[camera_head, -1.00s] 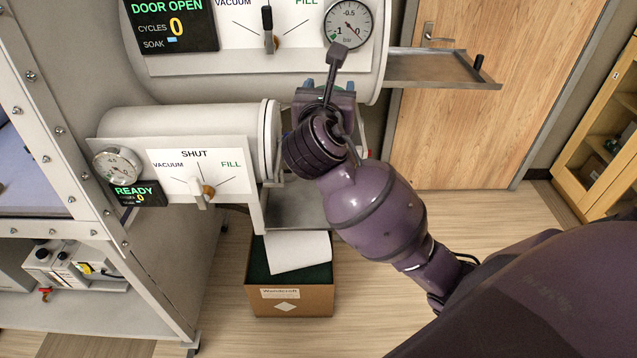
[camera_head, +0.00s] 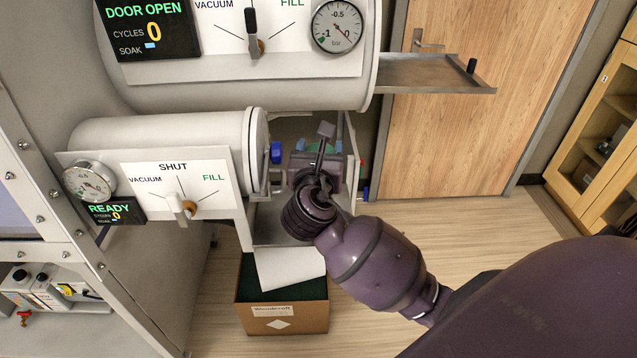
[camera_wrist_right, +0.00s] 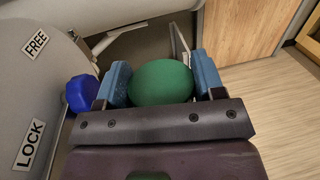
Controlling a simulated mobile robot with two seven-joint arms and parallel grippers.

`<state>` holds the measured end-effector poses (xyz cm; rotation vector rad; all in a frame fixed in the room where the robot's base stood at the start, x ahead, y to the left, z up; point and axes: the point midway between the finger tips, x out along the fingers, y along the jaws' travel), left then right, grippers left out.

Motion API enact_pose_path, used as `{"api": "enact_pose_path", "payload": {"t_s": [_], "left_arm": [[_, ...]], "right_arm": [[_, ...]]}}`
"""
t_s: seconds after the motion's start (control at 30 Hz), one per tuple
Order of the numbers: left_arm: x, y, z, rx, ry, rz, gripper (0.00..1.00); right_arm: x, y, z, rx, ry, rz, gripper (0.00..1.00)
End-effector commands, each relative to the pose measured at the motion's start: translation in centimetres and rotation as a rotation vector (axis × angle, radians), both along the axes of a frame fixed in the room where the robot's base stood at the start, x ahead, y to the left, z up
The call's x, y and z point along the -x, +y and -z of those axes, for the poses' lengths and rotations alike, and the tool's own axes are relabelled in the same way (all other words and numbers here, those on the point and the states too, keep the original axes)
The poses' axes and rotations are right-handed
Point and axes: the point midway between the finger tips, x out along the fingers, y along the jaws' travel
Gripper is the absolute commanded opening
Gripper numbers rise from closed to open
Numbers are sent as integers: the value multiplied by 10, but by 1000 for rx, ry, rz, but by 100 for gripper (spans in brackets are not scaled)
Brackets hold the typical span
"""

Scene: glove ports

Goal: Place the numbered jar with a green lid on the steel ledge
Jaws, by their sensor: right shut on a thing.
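The jar shows as a rounded green lid (camera_wrist_right: 162,82) between the blue fingertips of my right gripper (camera_wrist_right: 165,85) in the right wrist view; its body and number are hidden. My right gripper is shut on it. In the head view, the right gripper (camera_head: 318,148) is just right of the small port's round end, and the jar is mostly hidden behind the wrist. A steel ledge (camera_head: 268,230) lies below that port end, lower than the gripper and partly covered by my arm. The jar appears apart from it. My left gripper is not in view.
The small port (camera_head: 170,138) reads SHUT and has a blue knob (camera_head: 277,152) close to my gripper. The large port above reads DOOR OPEN, with a tray (camera_head: 430,74) extending right. A cardboard box (camera_head: 285,318) stands on the floor below. Floor to the right is clear.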

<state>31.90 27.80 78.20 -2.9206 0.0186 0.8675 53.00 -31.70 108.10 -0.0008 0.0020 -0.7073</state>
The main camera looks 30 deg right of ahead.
Motion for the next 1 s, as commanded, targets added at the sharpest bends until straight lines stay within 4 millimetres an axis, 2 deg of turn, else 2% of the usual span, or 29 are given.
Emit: {"api": "enact_pose_path", "payload": {"t_s": [0.03, 0.27, 0.5, 0.6, 1.0], "left_arm": [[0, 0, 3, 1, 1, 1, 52], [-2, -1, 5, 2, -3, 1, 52], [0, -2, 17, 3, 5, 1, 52], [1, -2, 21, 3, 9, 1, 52], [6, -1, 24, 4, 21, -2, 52]], "right_arm": [[0, 0, 8, 1, 2, -1, 37], [0, 0, 23, 2, 1, 0, 37], [0, 0, 62, 2, 4, -1, 37], [0, 0, 71, 2, 3, 0, 37], [0, 0, 73, 1, -1, 0, 37]]}}
